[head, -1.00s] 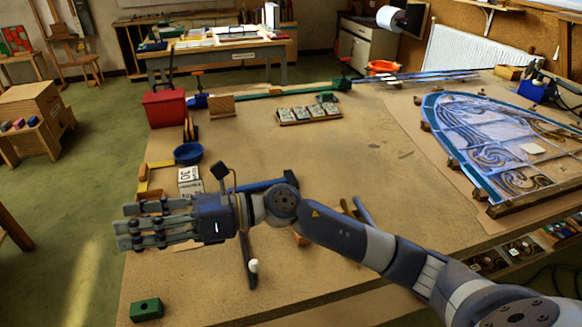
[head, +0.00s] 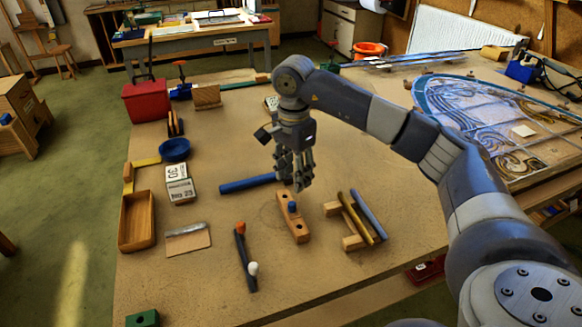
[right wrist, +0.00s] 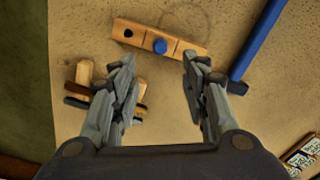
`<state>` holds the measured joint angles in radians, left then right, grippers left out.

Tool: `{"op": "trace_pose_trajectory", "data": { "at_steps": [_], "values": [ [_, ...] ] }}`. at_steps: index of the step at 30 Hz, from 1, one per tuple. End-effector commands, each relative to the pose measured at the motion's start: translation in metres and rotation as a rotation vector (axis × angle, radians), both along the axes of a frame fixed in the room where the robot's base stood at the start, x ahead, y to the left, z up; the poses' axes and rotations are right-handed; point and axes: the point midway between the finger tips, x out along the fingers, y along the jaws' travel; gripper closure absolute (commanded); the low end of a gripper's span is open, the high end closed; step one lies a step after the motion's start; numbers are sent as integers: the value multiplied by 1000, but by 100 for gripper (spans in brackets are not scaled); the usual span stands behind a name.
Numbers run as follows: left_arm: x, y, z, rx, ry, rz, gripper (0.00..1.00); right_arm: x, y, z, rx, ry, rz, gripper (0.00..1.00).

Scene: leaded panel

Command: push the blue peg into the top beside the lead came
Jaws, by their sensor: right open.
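The blue peg (head: 292,206) stands in a wooden block (head: 297,226) with holes, on the bench top. In the right wrist view the blue peg (right wrist: 160,46) sits at the block's middle, with a dark empty hole to its left. My right gripper (head: 299,181) points down just behind and above the block. Its fingers (right wrist: 160,62) are spread apart and empty, with the peg showing between and beyond the fingertips. Long grey strips (head: 405,63), perhaps the lead came, lie at the bench's back. My left gripper is out of view.
A blue-handled tool (head: 245,185) lies left of the gripper. A rack (head: 352,220) with two rods stands right of the block. A dark stick (head: 243,258) with orange and white ends lies front left. The leaded panel (head: 505,120) is at the right.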

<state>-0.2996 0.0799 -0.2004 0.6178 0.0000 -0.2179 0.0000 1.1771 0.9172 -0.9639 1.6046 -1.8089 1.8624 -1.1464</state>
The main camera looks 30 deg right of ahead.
Motion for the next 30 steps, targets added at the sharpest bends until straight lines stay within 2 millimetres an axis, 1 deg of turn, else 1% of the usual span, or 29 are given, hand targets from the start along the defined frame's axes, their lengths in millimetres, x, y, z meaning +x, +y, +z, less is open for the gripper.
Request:
{"op": "trace_pose_trajectory", "data": {
  "at_steps": [9, 15, 21, 29, 30],
  "values": [
    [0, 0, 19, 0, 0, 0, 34, -2, 1, -56, 2, 4, 0, 58],
    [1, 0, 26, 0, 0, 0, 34, -1, 1, -84, 3, 2, 0, 58],
    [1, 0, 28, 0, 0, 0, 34, -1, 1, -96, 4, 1, 0, 58],
    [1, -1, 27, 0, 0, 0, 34, 0, 1, -97, 3, -1, 0, 58],
    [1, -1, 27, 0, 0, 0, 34, 0, 1, -97, 3, -1, 0, 67]
  ]
}}
